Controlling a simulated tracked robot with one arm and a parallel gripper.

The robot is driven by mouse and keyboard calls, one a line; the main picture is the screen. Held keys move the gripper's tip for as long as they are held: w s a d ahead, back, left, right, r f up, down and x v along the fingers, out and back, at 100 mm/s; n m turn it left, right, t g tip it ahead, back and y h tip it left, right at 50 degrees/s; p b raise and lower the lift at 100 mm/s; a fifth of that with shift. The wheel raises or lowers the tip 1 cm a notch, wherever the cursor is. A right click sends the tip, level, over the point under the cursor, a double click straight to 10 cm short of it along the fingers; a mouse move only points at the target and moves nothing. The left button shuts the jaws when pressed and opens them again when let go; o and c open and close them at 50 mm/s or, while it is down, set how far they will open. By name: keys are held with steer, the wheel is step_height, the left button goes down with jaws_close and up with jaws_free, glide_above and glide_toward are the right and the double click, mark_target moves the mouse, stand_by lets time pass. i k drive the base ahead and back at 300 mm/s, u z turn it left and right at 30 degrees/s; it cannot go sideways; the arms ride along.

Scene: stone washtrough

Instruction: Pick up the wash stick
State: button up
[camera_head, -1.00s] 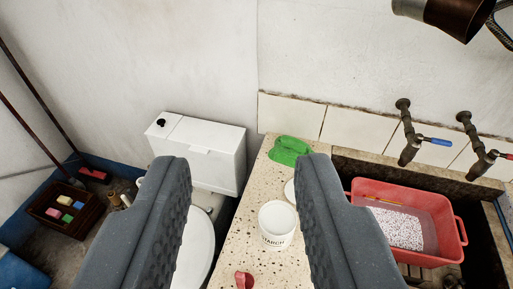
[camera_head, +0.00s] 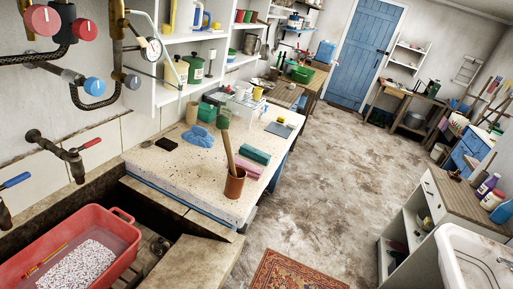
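A thin orange-yellow stick (camera_head: 45,260) lies in a red basin (camera_head: 112,222) at the lower left, beside a white speckled cloth or mass (camera_head: 75,270). I cannot tell for sure which of the two is the wash stick. My gripper does not show in the current view.
On the counter are a blue cloth (camera_head: 199,137), a green roll (camera_head: 254,154) and a pink roll (camera_head: 246,170). Taps and pipes (camera_head: 68,155) project over the basin. A white sink (camera_head: 478,258) stands at right. The floor (camera_head: 318,150) between is largely clear.

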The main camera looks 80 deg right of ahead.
mark_target(226, 133)
steer(key=z, duration=1.9)
